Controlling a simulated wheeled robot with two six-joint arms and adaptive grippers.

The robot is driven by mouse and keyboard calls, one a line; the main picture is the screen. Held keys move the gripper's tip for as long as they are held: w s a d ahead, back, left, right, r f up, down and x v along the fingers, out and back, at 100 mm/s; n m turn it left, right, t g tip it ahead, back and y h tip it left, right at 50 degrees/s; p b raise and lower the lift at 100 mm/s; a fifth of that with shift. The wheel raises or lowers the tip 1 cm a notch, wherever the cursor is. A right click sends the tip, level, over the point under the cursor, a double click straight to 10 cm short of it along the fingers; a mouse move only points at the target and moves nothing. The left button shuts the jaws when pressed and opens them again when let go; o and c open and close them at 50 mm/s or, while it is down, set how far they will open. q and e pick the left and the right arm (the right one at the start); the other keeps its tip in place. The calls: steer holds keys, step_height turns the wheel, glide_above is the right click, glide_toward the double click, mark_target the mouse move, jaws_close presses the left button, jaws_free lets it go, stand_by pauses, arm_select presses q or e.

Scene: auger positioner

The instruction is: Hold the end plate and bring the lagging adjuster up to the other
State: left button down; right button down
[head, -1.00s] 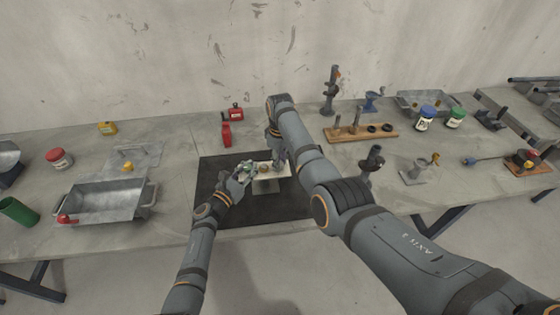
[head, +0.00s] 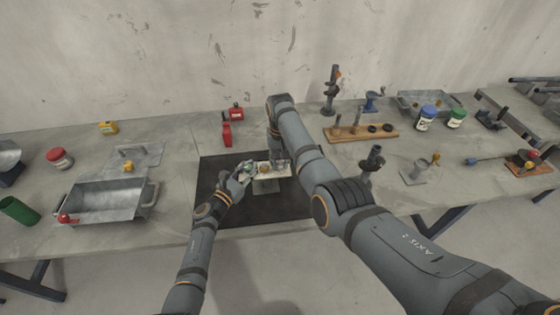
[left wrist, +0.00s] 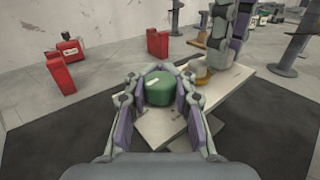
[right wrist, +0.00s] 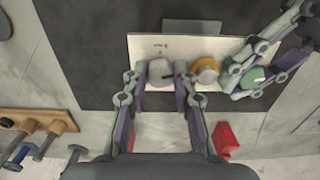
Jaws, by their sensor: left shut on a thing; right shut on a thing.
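The positioner is a pale flat plate (right wrist: 180,46) with a green end piece, a brass-orange round part (right wrist: 205,70) and a grey round knob (right wrist: 159,71) in a row along it. My left gripper (left wrist: 160,80) is shut on the green end piece (left wrist: 160,90), with a finger on each side. My right gripper (right wrist: 161,80) is shut on the grey knob at the other side of the brass part. In the left wrist view the right fingers hide the grey knob. Which part is the lagging adjuster I cannot tell.
The plate stands on a dark mat (head: 215,205). A metal tray (head: 105,200) is at the left. A wooden rack (head: 360,135) and a dark upright stand (head: 371,162) are at the right.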

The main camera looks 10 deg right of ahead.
mark_target(281, 163)
arm_select(q)
steer(key=shift+a+f, duration=0.2)
steer(key=shift+f, duration=0.05)
arm_select(e)
steer(key=shift+d+m, duration=0.4)
steer(key=shift+m, duration=0.2)
arm_select(q)
steer(key=shift+s+d, duration=0.1)
arm_select(e)
steer(key=c, duration=1.1)
jaws_free()
steer(key=shift+o, duration=0.2)
steer(key=shift+a, duration=0.1)
steer(key=shift+a+r, duration=0.1)
steer(key=shift+r, duration=0.35)
step_height(281, 163, up, 11)
